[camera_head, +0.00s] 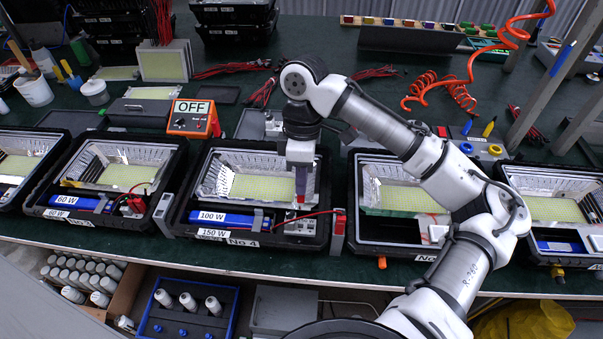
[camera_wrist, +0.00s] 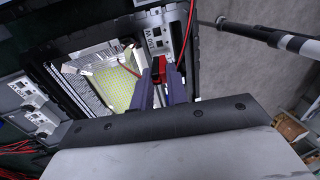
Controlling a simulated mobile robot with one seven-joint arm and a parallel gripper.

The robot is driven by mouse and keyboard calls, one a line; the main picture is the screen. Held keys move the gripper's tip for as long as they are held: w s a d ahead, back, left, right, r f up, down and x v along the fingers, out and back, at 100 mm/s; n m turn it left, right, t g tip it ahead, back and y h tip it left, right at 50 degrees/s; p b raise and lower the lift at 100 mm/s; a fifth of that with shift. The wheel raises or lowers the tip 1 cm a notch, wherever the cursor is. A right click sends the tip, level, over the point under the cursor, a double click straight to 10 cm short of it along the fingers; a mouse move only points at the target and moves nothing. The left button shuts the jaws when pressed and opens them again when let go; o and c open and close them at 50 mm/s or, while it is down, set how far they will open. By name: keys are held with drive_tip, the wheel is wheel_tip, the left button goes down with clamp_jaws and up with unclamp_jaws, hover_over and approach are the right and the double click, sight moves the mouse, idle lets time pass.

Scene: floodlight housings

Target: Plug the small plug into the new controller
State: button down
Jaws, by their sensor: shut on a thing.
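My gripper (camera_head: 300,196) points down over the right front part of the housing marked No 4 (camera_head: 322,215). In the wrist view my gripper (camera_wrist: 163,74) has its purple fingers shut on a small red plug (camera_wrist: 158,68). A grey controller (camera_head: 303,227) with a white label sits in the housing's front right corner, just below the fingertips. In the wrist view the controller (camera_wrist: 154,33) reads 150 W and lies just beyond the plug. A red wire (camera_wrist: 191,40) runs past it. I cannot tell whether the plug touches a socket.
A blue 100 W unit (camera_head: 226,219) lies left of the controller. Other housings stand on both sides, such as one at left (camera_head: 107,175). An orange box with an OFF sign (camera_head: 193,118) stands behind. A grey and red block (camera_head: 338,229) is at the housing's right edge.

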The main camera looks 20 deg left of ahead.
sight(301, 200)
drive_tip(key=shift+b+x, duration=1.25)
drive_tip(key=shift+x, duration=1.5)
drive_tip(key=shift+p, duration=0.95)
drive_tip(key=shift+b+x, duration=0.65)
drive_tip(key=shift+x, duration=0.5)
drive_tip(key=c, duration=1.3)
unclamp_jaws()
drive_tip(key=d+v, duration=0.1)
drive_tip(key=v, duration=1.2)
drive_tip(key=shift+w+a+r, duration=0.15)
drive_tip(key=shift+a+r, duration=0.25)
drive_tip(key=shift+a, duration=0.1)
drive_tip(key=shift+f, duration=0.1)
